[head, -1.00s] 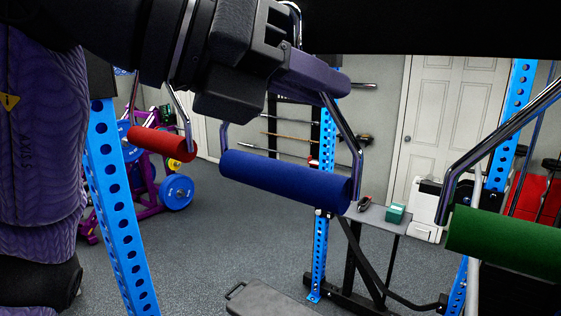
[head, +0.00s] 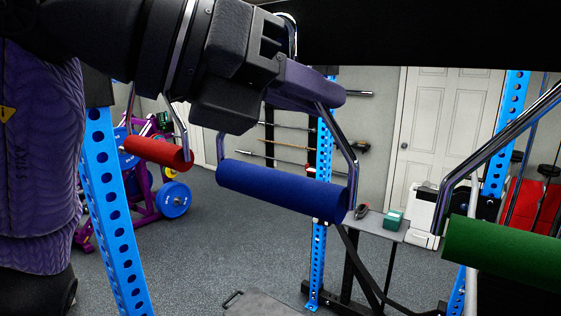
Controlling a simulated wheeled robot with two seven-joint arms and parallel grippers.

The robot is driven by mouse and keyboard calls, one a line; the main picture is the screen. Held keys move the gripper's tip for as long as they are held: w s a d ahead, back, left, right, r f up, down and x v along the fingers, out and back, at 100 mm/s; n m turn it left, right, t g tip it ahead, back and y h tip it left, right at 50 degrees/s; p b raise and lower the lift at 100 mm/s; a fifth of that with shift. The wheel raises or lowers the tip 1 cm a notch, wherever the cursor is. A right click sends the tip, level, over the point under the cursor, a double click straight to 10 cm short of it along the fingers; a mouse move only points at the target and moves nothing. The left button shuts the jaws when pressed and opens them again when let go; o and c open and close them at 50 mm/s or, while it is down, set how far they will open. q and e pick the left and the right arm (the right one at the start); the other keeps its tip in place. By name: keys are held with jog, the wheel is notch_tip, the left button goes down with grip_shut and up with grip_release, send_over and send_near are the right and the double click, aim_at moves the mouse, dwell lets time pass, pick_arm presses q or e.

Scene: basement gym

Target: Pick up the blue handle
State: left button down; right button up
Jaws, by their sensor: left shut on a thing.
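The blue handle (head: 282,188) hangs in the middle of the head view, a thick blue foam roll on a bent chrome frame. My left gripper (head: 312,90) comes in from the upper left and is shut on the upper part of the blue handle's metal frame, above the roll. The roll hangs below the fingers, sloping slightly down to the right. The top of the frame is partly hidden behind the gripper. My right gripper is not in view.
A red handle (head: 158,151) hangs to the left and a green handle (head: 503,250) to the right. Blue perforated rack posts (head: 115,215) stand on both sides. A small grey table (head: 378,227) with a green box (head: 393,219) stands behind. Grey floor lies below.

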pick_arm(q)
jog(key=s+a+r+b, duration=0.2)
jog(key=s+a+r, duration=0.6)
jog(key=s, duration=0.3)
jog(key=shift+s+a+b, duration=0.15)
jog(key=shift+s+b, duration=0.05)
jog(key=shift+b, duration=0.15)
dwell(0.6)
